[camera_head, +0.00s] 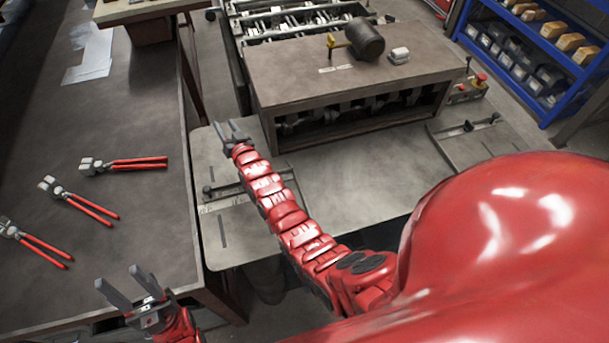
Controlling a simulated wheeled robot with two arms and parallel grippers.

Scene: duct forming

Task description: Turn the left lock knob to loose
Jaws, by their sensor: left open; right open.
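The left lock knob (207,190) is a small dark knob at the left end of a slotted bar on the machine's left wing (212,155). Whether it is tight or loose cannot be told at this size. My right gripper (226,126) is open and empty. It appears above the far part of the left wing, beyond the knob and apart from it. Its red arm crosses over the right part of the wing and hides some of the bar. My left gripper (119,276) is open and empty at the lower left, near the dark table's front edge.
Several red-handled pliers (80,203) lie on the dark table (110,240) at left. A similar knob (468,126) is on the right wing. A blue shelf (480,55) stands at upper right.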

